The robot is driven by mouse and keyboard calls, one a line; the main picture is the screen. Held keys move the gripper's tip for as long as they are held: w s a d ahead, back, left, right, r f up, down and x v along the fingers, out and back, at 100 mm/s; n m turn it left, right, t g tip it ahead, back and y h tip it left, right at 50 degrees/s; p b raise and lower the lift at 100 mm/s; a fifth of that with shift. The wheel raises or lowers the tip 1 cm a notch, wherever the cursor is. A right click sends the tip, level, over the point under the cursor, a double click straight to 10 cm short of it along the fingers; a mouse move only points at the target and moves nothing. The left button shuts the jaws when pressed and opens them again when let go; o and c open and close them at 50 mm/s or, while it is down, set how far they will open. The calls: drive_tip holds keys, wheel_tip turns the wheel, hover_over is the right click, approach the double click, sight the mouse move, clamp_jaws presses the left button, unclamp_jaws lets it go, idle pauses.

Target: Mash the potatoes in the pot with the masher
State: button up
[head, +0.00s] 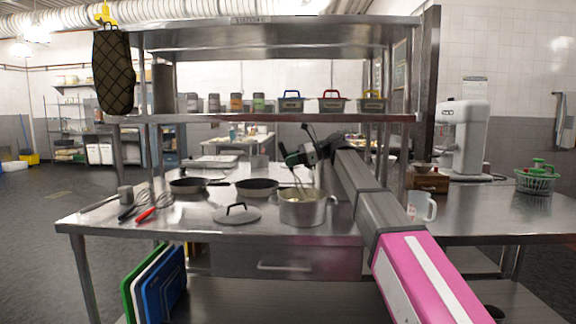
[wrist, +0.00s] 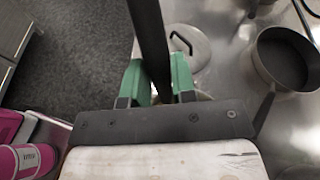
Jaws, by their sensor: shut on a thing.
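My gripper (head: 296,158) is above the steel pot (head: 302,213) on the metal table. Its green fingers (wrist: 158,82) are shut on the dark handle of the masher (wrist: 150,35). In the head view the masher's thin metal wires (head: 297,182) reach down from the gripper into the pot's mouth. The potatoes are too hidden to tell; only a pale yellowish patch shows inside the pot. In the wrist view my gripper hides most of the pot, and the masher's lower end is out of sight.
A pot lid (head: 237,213) lies left of the pot, and it also shows in the wrist view (wrist: 196,48). Two dark pans (head: 257,187) stand behind it. Whisks (head: 150,210) lie at the left. A shelf (head: 270,117) spans above the table. A white jug (head: 421,207) stands right.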

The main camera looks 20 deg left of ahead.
drive_tip(key=shift+f, duration=0.2)
drive_tip(key=shift+f, duration=2.05)
drive_tip(key=shift+w+r, duration=0.1)
drive_tip(key=r, duration=0.1)
drive_tip(key=w+a+r, duration=0.1)
drive_tip(key=r, duration=0.1)
drive_tip(key=w+a+r, duration=0.1)
drive_tip(key=shift+r, duration=0.15)
wheel_tip(320, 180, down, 4)
drive_tip(key=shift+f, duration=0.25)
drive_tip(key=shift+s+r, duration=0.1)
drive_tip(key=shift+r, duration=0.05)
